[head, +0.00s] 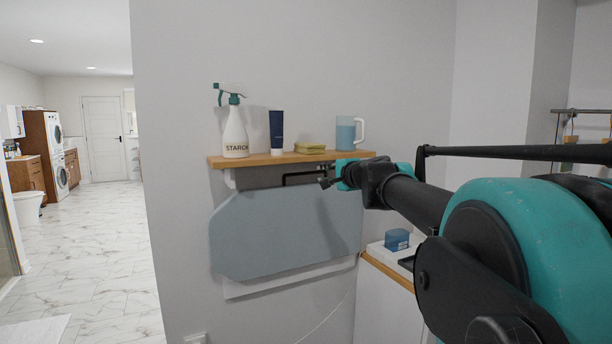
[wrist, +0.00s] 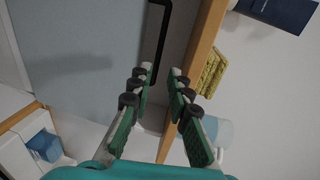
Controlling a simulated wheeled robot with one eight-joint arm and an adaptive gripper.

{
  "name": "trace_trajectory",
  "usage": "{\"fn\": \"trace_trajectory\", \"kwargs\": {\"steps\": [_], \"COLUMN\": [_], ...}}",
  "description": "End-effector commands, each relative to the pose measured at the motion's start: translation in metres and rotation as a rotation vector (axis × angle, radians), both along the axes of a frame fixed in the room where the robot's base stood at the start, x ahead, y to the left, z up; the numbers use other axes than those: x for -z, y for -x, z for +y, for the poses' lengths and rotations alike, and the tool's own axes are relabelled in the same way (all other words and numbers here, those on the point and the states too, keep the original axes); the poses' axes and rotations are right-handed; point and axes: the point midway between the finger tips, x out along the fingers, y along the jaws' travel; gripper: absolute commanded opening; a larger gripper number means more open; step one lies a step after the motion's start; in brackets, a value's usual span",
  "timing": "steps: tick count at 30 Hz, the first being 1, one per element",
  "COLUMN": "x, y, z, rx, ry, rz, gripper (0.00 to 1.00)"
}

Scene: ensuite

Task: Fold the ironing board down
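The ironing board (head: 285,235) is a grey-blue panel standing nearly flat against the wall, below a wooden shelf. A black bar handle (head: 290,178) shows at its upper edge, under the shelf. My gripper (head: 330,182) is at the board's upper right, just below the shelf. In the wrist view my gripper (wrist: 160,78) is open, with nothing held between its green-padded fingers. The black handle (wrist: 161,42) lies just beyond the fingertips, one end near the left finger; I cannot tell whether they touch. The board (wrist: 85,60) fills the upper left there.
The wooden shelf (head: 280,158) is close above my gripper and holds a starch spray bottle (head: 235,135), a dark blue tube (head: 276,130), a yellow-green cloth (head: 310,148) and a blue jug (head: 345,134). A counter with a blue box (head: 397,240) stands at the right. Open floor (head: 100,250) lies left.

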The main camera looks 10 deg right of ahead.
Motion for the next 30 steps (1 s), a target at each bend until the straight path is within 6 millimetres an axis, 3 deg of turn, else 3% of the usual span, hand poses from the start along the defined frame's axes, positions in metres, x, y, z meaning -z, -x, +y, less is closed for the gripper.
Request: {"fn": "trace_trajectory", "kwargs": {"steps": [18,24,30], "x": [0.018,0.022,0.023], "y": [-0.101,-0.121,-0.128], "z": [0.034,0.040,0.042], "rx": [-0.002,-0.001,-0.001], "ry": [0.003,0.003,0.003], "rz": [0.000,0.000,0.000], "gripper": [0.18,0.18,0.18]}}
